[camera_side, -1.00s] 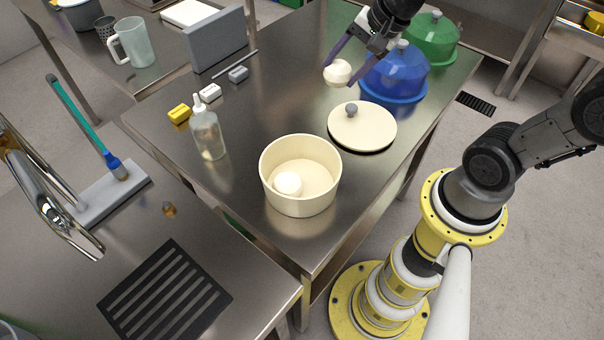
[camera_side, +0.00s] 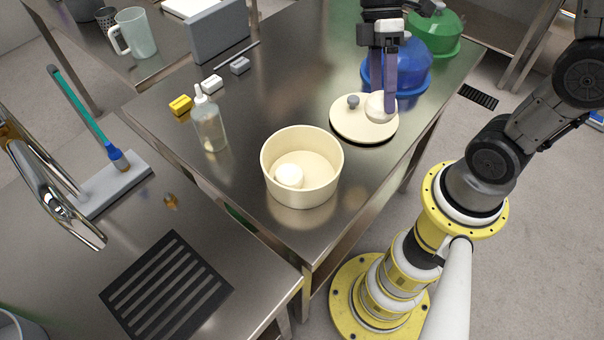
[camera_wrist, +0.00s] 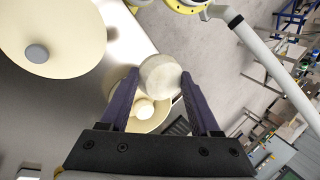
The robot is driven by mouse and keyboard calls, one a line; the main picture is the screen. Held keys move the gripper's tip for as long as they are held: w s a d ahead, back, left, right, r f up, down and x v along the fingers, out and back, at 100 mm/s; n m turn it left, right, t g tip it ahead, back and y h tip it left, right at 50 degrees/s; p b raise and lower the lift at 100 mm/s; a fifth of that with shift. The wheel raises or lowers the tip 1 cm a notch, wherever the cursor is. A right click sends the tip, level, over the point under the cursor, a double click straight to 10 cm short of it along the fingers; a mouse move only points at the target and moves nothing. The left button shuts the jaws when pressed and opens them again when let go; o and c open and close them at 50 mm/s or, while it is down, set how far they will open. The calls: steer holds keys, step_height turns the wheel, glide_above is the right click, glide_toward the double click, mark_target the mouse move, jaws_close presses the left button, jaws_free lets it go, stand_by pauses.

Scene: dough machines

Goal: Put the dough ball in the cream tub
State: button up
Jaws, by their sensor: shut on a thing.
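My gripper (camera_side: 384,104) is shut on a pale dough ball (camera_side: 377,108), which it holds above the right part of the cream lid in the side view. In the wrist view the dough ball (camera_wrist: 160,74) sits between the purple fingers (camera_wrist: 158,92). The cream tub (camera_side: 302,193) stands open on the steel table, left of and nearer the camera than my gripper. Another pale ball (camera_side: 289,176) lies inside it. In the wrist view the tub (camera_wrist: 158,121) is partly hidden behind the held ball and a finger.
The cream lid (camera_side: 350,119) with a grey knob lies behind the tub. Blue (camera_side: 408,72) and green (camera_side: 440,32) domes stand at the back right. A squeeze bottle (camera_side: 210,128) and small yellow (camera_side: 180,105), white and grey blocks are at left. The table front is clear.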

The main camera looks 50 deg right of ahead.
steer(key=s+a+r+n+g+h, duration=0.1)
steer(key=s+a+r+n+h, duration=0.25)
steer(key=n, duration=0.65)
steer(key=n+h, duration=0.2)
steer(key=h, duration=0.1)
glide_above(308, 163)
steer(key=shift+y, duration=0.25)
steer(key=shift+f, duration=6.5)
steer(key=shift+f, duration=0.6)
steer(key=o, duration=1.2)
